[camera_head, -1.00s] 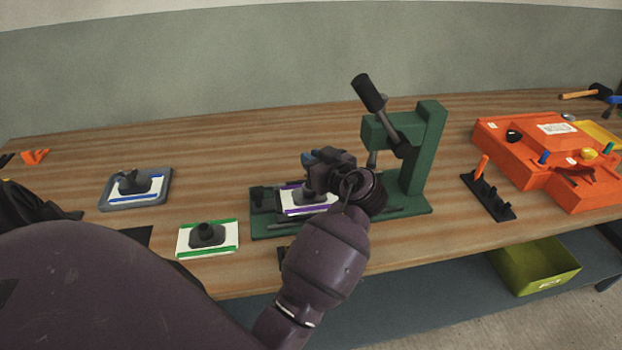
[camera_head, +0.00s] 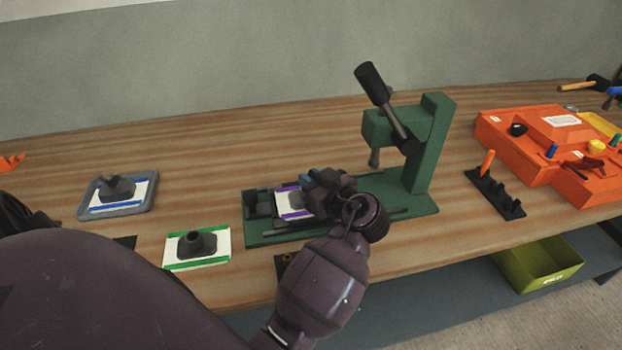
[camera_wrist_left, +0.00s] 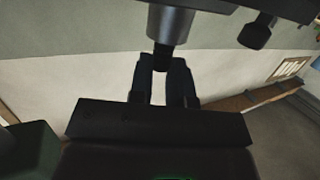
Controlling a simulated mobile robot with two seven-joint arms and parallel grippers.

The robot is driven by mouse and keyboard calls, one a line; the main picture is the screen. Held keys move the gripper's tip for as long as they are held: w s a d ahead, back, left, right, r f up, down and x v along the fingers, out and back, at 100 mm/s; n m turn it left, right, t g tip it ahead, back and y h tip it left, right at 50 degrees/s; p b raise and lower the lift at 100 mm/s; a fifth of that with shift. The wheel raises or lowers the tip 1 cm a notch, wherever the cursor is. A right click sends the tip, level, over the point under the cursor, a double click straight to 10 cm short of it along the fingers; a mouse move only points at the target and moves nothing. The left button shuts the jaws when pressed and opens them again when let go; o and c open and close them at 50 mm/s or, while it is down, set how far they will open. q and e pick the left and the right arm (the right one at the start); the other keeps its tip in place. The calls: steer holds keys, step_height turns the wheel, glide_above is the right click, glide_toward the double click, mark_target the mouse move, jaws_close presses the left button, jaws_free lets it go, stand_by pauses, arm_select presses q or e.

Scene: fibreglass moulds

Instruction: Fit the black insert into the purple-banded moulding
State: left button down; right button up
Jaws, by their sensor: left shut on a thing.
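The purple-banded moulding (camera_head: 283,198) is a white panel with purple bands, lying on the bed of the green press. My left gripper (camera_head: 304,195) is right over it and covers its right part. It is shut on a dark piece low over the panel, which looks like the black insert (camera_head: 296,204); I cannot tell whether it is seated. In the left wrist view my gripper fingers (camera_wrist_left: 164,85) stand below the press's grey ram, and the insert cannot be made out there. My right gripper is not in view.
The green press (camera_head: 425,155) stands close to the right, its black-gripped lever raised. A green-banded moulding (camera_head: 222,257) and a blue-banded one in a grey tray (camera_head: 152,202) lie left. A black peg rack (camera_head: 498,197) and orange fixture (camera_head: 530,150) are right.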

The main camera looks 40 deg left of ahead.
arm_select(q)
steer(key=shift+f+b, duration=0.35)
steer(key=shift+f, duration=0.1)
steer(key=shift+f, duration=0.1)
steer(key=c, duration=1.1)
jaws_free()
steer(key=shift+s+f, duration=0.1)
steer(key=shift+f, duration=0.05)
